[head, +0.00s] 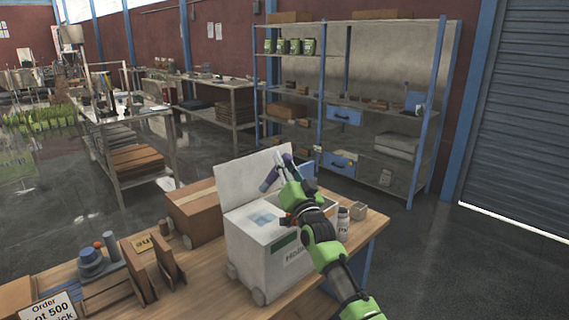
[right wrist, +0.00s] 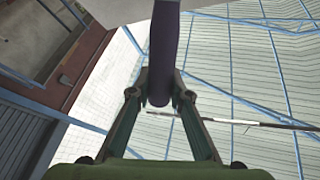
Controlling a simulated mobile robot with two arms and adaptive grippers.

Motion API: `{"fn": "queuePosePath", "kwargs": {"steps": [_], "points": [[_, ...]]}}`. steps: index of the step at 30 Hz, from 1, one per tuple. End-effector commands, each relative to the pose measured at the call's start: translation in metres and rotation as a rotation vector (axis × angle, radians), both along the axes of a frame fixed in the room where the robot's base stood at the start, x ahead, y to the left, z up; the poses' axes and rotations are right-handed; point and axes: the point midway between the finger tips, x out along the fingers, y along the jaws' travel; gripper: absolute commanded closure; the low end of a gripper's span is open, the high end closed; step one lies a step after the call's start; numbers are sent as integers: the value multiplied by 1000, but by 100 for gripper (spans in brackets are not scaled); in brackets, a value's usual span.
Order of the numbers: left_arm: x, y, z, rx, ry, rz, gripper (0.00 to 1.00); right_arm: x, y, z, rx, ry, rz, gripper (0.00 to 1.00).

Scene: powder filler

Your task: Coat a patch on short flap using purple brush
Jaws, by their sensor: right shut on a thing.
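A white carton (head: 252,250) with a green-edged label stands on the wooden table. Its long flap (head: 238,178) stands up at the back, and a pale blue patch (head: 262,218) shows on its top. Which part is the short flap I cannot tell for sure. My right gripper (head: 281,166) is raised above the carton, in front of the upright flap. It is shut on the purple brush (head: 268,181), which hangs tilted in the head view. The right wrist view shows the brush's purple shaft (right wrist: 164,50) between the fingers. My left gripper is not in view.
A brown cardboard box (head: 194,210) stands left of the carton. A white bottle (head: 343,224) and a small grey block (head: 358,210) stand to its right. Wooden holders and a blue stacked part (head: 92,265) are at the table's left. Shelves stand behind.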

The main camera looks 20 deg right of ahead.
Motion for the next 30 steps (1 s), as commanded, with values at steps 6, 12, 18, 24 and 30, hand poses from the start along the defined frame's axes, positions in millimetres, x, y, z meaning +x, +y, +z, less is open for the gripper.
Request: {"fn": "queuePosePath", "kwargs": {"steps": [6, 12, 18, 24, 30], "points": [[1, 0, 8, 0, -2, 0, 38, 0, 0, 12, 2, -4, 2, 100], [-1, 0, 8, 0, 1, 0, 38, 0, 1, 12, 4, -4, 2, 100], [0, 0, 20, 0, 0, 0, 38, 0, 1, 27, 4, -5, 3, 100], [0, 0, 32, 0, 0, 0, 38, 0, 1, 43, 4, -4, 3, 100], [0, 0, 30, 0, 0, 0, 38, 0, 1, 42, 4, -4, 3, 100]]}}
